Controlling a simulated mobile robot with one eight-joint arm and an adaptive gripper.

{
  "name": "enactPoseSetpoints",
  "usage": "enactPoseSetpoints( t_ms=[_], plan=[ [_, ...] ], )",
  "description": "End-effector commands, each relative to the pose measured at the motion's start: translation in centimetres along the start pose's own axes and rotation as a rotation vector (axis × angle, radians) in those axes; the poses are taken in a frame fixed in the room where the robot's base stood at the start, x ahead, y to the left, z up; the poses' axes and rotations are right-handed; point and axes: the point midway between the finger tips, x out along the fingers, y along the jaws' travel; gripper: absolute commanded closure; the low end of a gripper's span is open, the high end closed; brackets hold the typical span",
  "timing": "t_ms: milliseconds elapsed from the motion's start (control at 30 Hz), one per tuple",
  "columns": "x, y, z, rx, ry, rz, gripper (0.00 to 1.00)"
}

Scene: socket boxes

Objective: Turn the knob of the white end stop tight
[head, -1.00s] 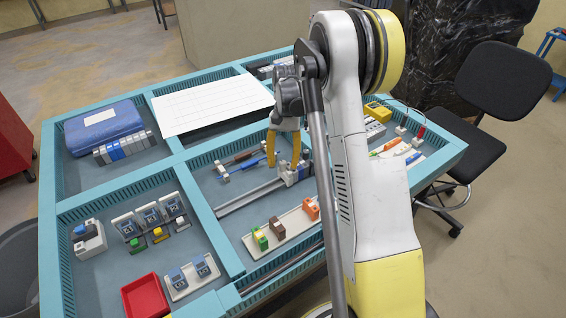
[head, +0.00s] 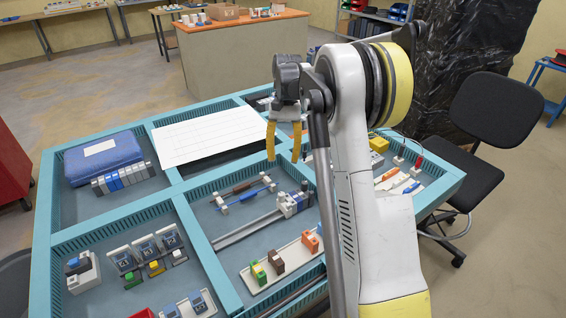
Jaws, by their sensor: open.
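My gripper (head: 284,152) hangs in the middle of the head view with its two yellow fingers apart and nothing between them. It points down and is above the table, clear of the parts below. A grey rail (head: 248,229) lies in the middle compartment. A small group of grey, white and blue modules (head: 293,204) sits at its right end, below and slightly right of my fingers. The white end stop seems to be in this group, but it is too small to tell apart, and its knob cannot be made out.
Behind the rail lie blue and brown bars (head: 243,193). In front is a tray (head: 262,290) with green, brown and orange blocks. Teal dividers (head: 190,222) split the table into compartments. A white sheet (head: 208,137) and a blue case (head: 103,155) lie further back.

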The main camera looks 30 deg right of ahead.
Motion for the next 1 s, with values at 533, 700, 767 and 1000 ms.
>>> enactPoseSetpoints(
  t_ms=[533,700,767,1000],
  plan=[
    [1.8,2.3,2.0,-0.771,0.315,-0.128,0.59],
    [2.5,3.4,3.8,-1.160,0.534,-0.077,0.59],
    [2.7,3.6,4.3,-1.250,0.587,-0.050,0.59],
    [3.7,3.6,4.5,-1.383,0.665,0.002,0.59]
  ],
)
